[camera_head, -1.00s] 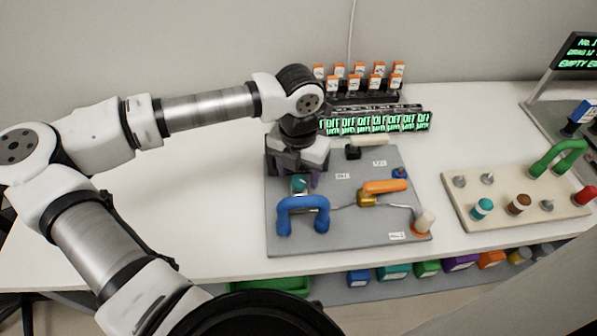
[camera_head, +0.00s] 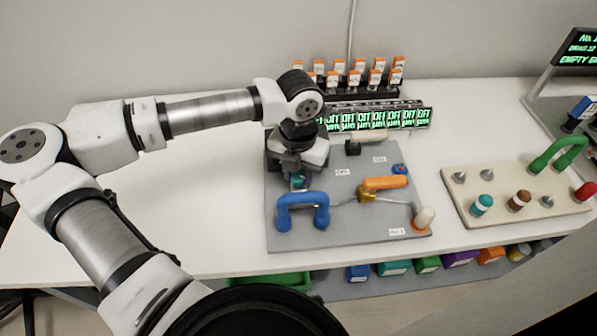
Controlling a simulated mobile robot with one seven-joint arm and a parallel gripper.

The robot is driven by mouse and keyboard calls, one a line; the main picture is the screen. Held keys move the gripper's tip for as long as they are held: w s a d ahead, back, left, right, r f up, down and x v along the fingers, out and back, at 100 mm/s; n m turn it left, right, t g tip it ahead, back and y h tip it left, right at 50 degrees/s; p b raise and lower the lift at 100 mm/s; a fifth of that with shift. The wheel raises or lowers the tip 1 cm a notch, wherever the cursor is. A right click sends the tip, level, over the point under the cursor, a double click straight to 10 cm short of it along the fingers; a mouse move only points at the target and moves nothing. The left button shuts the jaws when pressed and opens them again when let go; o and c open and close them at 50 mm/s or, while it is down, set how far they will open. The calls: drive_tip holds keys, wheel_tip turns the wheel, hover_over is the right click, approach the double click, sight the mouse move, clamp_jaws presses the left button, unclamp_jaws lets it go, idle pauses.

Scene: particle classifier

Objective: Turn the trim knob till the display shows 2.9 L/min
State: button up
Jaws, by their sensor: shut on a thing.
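The teal knob (camera_head: 299,182) stands on the grey panel (camera_head: 345,215), just behind the blue handle (camera_head: 302,206). My gripper (camera_head: 297,178) points down at the panel's back left and is shut on the teal knob. The fingers hide most of the knob, so its turn angle does not show. A row of small displays (camera_head: 385,119) with green text stands behind the panel. Several read OFF in their upper line. The lower lines are too small to read, and my wrist hides the left end of the row. I cannot make out a 2.9 L/min reading.
The panel also carries an orange lever (camera_head: 386,183), a blue knob (camera_head: 400,169) and a cream-topped knob (camera_head: 424,217). Orange-tagged pieces (camera_head: 355,75) stand at the back. A beige board (camera_head: 515,195) with a green handle (camera_head: 558,154) lies right. The table's left part is clear.

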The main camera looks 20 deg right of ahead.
sight(299, 176)
drive_tip(key=shift+f+n+b, duration=0.2)
drive_tip(key=shift+n+b, duration=0.2)
drive_tip(key=shift+b, duration=0.4)
drive_tip(key=shift+r, duration=0.2)
drive_tip(key=o, duration=1)
wheel_tip(299, 176, up, 14)
drive_tip(key=b, duration=0.2)
drive_tip(key=shift+s+f, duration=0.1)
drive_tip(key=shift+f, duration=0.05)
